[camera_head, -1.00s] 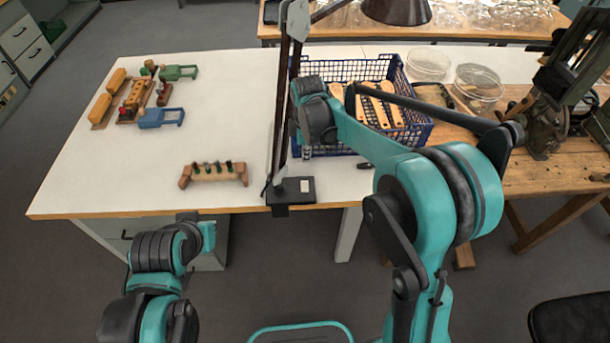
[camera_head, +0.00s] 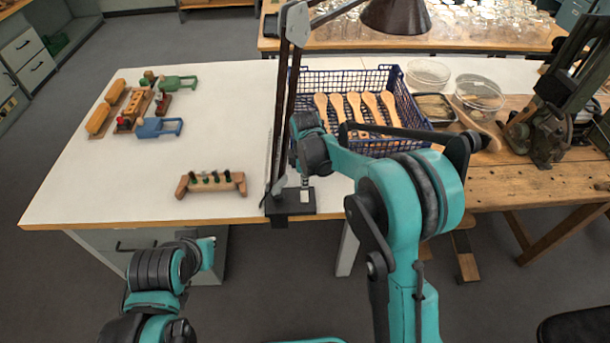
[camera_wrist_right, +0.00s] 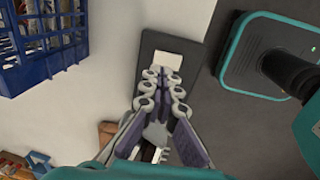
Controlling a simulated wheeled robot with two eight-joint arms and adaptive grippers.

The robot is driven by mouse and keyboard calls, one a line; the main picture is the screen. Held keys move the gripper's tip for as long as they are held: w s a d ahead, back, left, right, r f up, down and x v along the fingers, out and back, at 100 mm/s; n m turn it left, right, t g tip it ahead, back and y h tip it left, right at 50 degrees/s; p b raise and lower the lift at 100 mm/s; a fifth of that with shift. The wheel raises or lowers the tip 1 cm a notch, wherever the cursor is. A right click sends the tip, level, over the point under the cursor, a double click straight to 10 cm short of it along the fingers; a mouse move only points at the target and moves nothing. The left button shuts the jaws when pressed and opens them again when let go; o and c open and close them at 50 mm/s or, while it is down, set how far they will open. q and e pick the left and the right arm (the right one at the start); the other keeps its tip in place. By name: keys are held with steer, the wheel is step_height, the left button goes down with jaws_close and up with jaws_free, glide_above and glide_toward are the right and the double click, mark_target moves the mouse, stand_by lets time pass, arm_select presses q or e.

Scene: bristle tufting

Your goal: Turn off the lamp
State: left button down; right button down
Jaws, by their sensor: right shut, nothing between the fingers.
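The lamp has a dark shade (camera_head: 397,14) at the top of the head view and a long dark arm (camera_head: 283,110). Its black base (camera_head: 277,207) is clamped at the table's front edge. The base also shows in the right wrist view (camera_wrist_right: 152,42), with a pale rectangular patch (camera_wrist_right: 168,60) on it. My right gripper (camera_wrist_right: 162,77) is shut and empty, its fingertips over the base close to the patch; I cannot tell if they touch. In the head view the right gripper (camera_head: 304,190) is just above the base. My left gripper's fingers are not visible.
A blue crate (camera_head: 345,78) with wooden brushes stands behind my right arm. A wooden block with dark tufts (camera_head: 211,183) lies left of the base. Wooden pieces and a blue clamp (camera_head: 158,127) are at the back left. The white table (camera_head: 225,125) between is clear.

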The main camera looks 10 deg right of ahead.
mark_target(305, 197)
steer(key=f, duration=0.1)
steer(key=f+b, duration=0.1)
steer(key=f, duration=0.2)
steer(key=shift+w+f+b, duration=0.25)
steer(key=shift+w+b, duration=0.05)
steer(key=shift+f, duration=0.1)
steer(key=shift+w+f, duration=0.15)
steer(key=shift+f, duration=0.2)
steer(key=shift+s, duration=0.2)
steer(key=shift+s+r, duration=0.15)
steer(key=shift+s, duration=0.45)
